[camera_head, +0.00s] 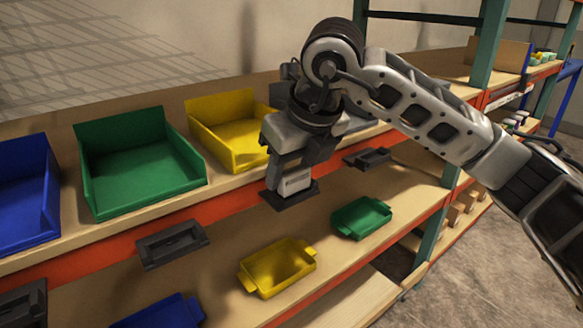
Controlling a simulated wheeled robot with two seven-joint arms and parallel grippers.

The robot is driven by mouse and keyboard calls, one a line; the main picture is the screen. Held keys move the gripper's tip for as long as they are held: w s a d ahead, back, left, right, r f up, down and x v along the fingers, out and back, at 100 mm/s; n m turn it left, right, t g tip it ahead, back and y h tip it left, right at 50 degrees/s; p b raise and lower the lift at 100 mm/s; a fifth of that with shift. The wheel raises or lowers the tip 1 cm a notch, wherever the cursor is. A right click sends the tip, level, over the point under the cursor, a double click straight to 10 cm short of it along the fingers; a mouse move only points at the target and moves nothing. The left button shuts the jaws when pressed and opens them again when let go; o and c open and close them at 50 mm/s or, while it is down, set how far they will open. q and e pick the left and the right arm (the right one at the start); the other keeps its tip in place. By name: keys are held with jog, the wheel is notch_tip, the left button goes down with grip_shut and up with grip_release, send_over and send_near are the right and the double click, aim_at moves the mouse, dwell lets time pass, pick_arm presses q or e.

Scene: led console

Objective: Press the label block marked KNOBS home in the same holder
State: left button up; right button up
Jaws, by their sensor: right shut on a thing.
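My right gripper (289,172) reaches in from the right and points down at the front edge of the upper shelf. It is shut on a small pale label block (295,184), whose printed face is too small to read. The block's lower end is at a dark holder (291,200) on the shelf's front rail. I cannot tell how deep the block sits in it. The gripper hides the block's top and part of the holder. My left gripper is not in view.
Other dark holders line the rail, one to the left (172,244) and one to the right (367,158). Behind stand a blue bin (25,190), a green bin (140,165) and a yellow bin (228,130). Below are a yellow tray (277,268) and a green tray (361,217).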

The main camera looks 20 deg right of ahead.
jog(key=shift+s+f, duration=0.1)
jog(key=shift+f, duration=0.1)
jog(key=o, duration=1)
jog(key=shift+a, duration=0.1)
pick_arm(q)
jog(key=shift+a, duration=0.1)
pick_arm(e)
jog(key=shift+f, duration=0.1)
jog(key=v, duration=0.2)
jog(key=shift+d+r, duration=0.25)
jog(key=shift+r, duration=0.05)
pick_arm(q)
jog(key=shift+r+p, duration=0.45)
pick_arm(e)
jog(key=v, duration=1.4)
jog(key=shift+a, duration=0.4)
